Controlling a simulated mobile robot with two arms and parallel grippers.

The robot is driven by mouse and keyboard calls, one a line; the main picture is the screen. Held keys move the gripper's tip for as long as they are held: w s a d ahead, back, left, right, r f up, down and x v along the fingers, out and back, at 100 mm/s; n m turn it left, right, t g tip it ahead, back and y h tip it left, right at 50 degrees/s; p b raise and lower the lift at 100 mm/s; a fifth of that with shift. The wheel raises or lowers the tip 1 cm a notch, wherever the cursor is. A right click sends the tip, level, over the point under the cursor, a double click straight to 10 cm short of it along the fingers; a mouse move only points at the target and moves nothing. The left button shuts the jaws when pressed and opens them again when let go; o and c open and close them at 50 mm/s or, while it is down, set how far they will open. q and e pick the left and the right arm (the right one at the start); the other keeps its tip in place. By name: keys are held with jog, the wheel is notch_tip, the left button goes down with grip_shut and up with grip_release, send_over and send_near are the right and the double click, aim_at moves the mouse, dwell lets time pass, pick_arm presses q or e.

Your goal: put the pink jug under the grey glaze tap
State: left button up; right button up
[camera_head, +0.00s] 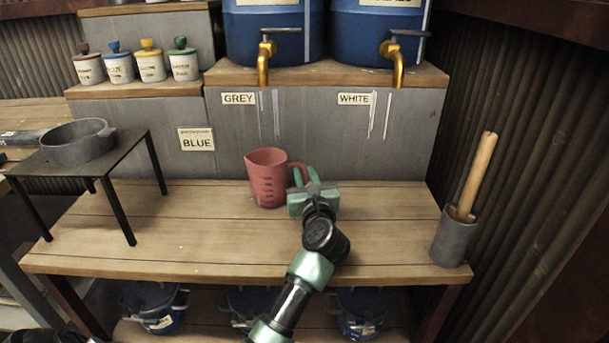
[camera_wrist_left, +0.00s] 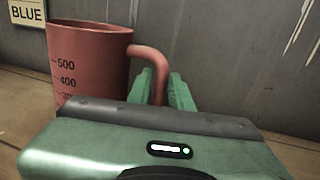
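The pink jug (camera_head: 267,180) stands upright on the wooden bench, in front of the grey wall and below the GREY label (camera_head: 239,99). Its handle points right. The grey glaze tap (camera_head: 264,62) is a brass spout on the left blue barrel, above and behind the jug. My left gripper (camera_head: 306,176) is at the jug's handle. In the left wrist view the green fingers (camera_wrist_left: 162,88) lie close on both sides of the handle, and the jug (camera_wrist_left: 90,62) shows its measuring marks. The lower handle is hidden behind the gripper body. My right gripper is not in view.
A WHITE tap (camera_head: 396,64) is to the right. A grey pot (camera_head: 78,142) sits on a black stand (camera_head: 140,152) at left. A grey cylinder (camera_head: 452,240) with a wooden stick stands at the right edge. The bench around the jug is clear.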

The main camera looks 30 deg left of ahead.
pick_arm(q)
jog(key=shift+o, duration=0.5)
jog(key=shift+r, duration=0.15)
jog(key=v, duration=1)
jog(key=shift+s+d+p, duration=0.25)
jog(key=shift+p, duration=0.1)
jog(key=shift+s+d, duration=0.5)
jog(key=shift+s, duration=0.05)
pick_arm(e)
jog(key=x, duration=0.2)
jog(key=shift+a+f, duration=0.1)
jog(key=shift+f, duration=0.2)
pick_arm(q)
jog(key=shift+r, duration=0.1)
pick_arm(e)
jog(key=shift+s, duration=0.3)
